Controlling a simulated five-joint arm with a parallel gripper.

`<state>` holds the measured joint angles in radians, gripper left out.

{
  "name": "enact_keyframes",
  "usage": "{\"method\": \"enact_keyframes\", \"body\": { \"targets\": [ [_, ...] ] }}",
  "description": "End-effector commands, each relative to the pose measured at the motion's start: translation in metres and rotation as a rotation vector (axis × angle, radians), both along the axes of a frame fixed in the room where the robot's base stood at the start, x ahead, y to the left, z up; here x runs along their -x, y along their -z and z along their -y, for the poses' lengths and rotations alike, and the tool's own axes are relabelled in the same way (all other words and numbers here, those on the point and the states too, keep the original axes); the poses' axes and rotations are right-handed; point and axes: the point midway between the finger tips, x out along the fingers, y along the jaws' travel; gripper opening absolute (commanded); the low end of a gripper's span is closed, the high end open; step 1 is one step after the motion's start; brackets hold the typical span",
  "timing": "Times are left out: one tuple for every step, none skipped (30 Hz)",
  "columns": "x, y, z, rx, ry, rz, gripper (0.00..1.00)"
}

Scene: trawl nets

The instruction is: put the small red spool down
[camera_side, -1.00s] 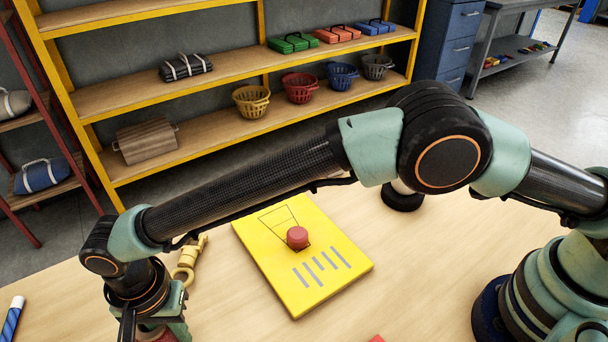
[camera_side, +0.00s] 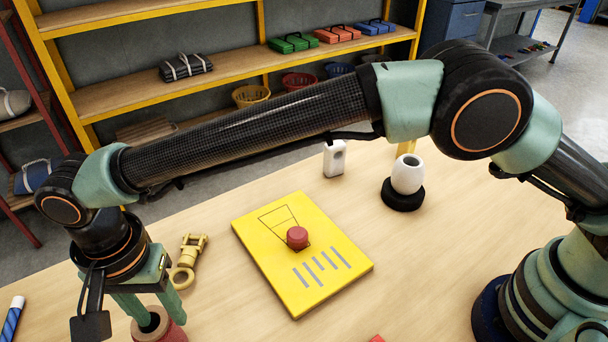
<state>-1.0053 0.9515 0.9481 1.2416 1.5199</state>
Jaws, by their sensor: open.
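The small red spool (camera_side: 172,334), with a dark hole in its top, stands upright at the lower left of the table; its bottom is cut off by the picture edge. My gripper (camera_side: 158,316) is above it, pointing down. Its two green fingers are apart, with the tips at about the spool's top rim. I cannot tell whether they touch it. Another small red round piece (camera_side: 297,237) sits on a yellow board (camera_side: 315,290) printed with a net drawing and grey bars.
A brass shackle (camera_side: 187,262) lies just right of my gripper. A white pot on a black ring (camera_side: 404,196) and a white block (camera_side: 334,159) stand behind the board. A blue-striped tube (camera_side: 12,318) lies at the left edge. Yellow shelves (camera_side: 230,69) stand behind.

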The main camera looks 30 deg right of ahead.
Motion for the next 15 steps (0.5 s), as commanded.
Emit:
{"method": "enact_keyframes", "body": {
  "targets": [
    [-0.001, -0.011, -0.001, -0.003, 0.000, 0.002, 0.48],
    [0.000, -0.016, -0.001, -0.003, 0.000, 0.001, 0.48],
    [0.000, -0.022, -0.001, -0.003, 0.000, 0.002, 0.48],
    [0.000, -0.027, -0.001, -0.003, 0.000, 0.001, 0.48],
    [0.000, -0.030, -0.001, -0.003, 0.000, 0.001, 0.48],
    [0.000, -0.034, -0.001, -0.002, 0.000, 0.001, 0.48],
    [0.000, -0.037, 0.000, -0.001, 0.000, 0.000, 0.48],
    [0.000, -0.040, 0.000, -0.001, 0.000, 0.000, 0.48],
    [0.000, -0.042, 0.000, -0.002, 0.000, 0.001, 0.48],
    [-0.001, -0.044, 0.000, -0.002, 0.000, 0.001, 0.48],
    [-0.002, -0.047, 0.002, -0.003, -0.001, 0.001, 0.48],
    [-0.005, -0.051, 0.005, -0.006, -0.003, 0.003, 0.48],
    [-0.009, -0.054, 0.009, -0.008, -0.006, 0.006, 0.48],
    [-0.013, -0.060, 0.014, -0.015, -0.010, 0.011, 0.48],
    [-0.021, -0.067, 0.023, -0.023, -0.018, 0.016, 0.48]
  ]
}}
